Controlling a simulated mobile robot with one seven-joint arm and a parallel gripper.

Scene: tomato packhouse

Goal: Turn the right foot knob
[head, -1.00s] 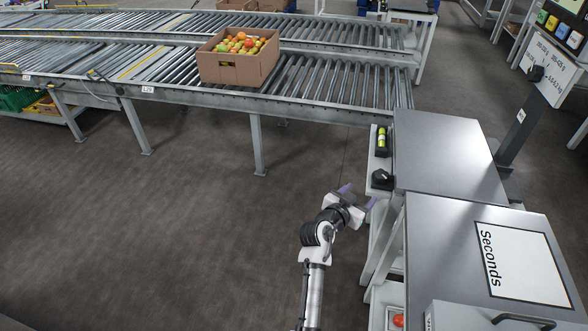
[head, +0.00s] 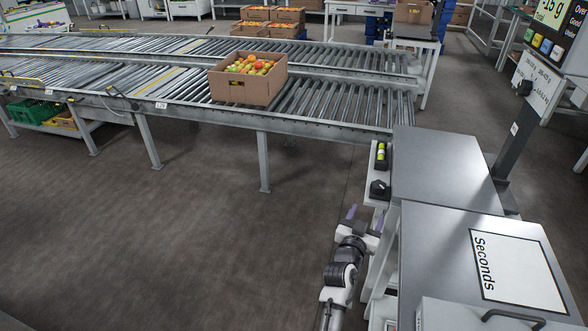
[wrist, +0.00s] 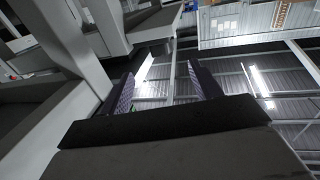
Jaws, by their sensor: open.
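A black knob (head: 378,189) sits on the narrow pale ledge (head: 372,203) at the left side of the grey scale plate (head: 440,165); no other foot knob is clear to me. A yellow-green level vial (head: 381,152) in a black holder is just beyond it. My gripper (head: 365,216) is open and empty, its purple-lined fingers pointing toward the far side, a little short of the knob and apart from it. In the wrist view my open gripper (wrist: 162,88) has nothing between its fingers, and a dark round part (wrist: 154,48) shows beyond them under a pale ledge.
A bench with a "Seconds" sheet (head: 517,268) is close on the right of my arm. A roller conveyor (head: 330,100) with a box of tomatoes (head: 247,85) crosses behind. A display post (head: 516,130) stands at right. The floor at left is clear.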

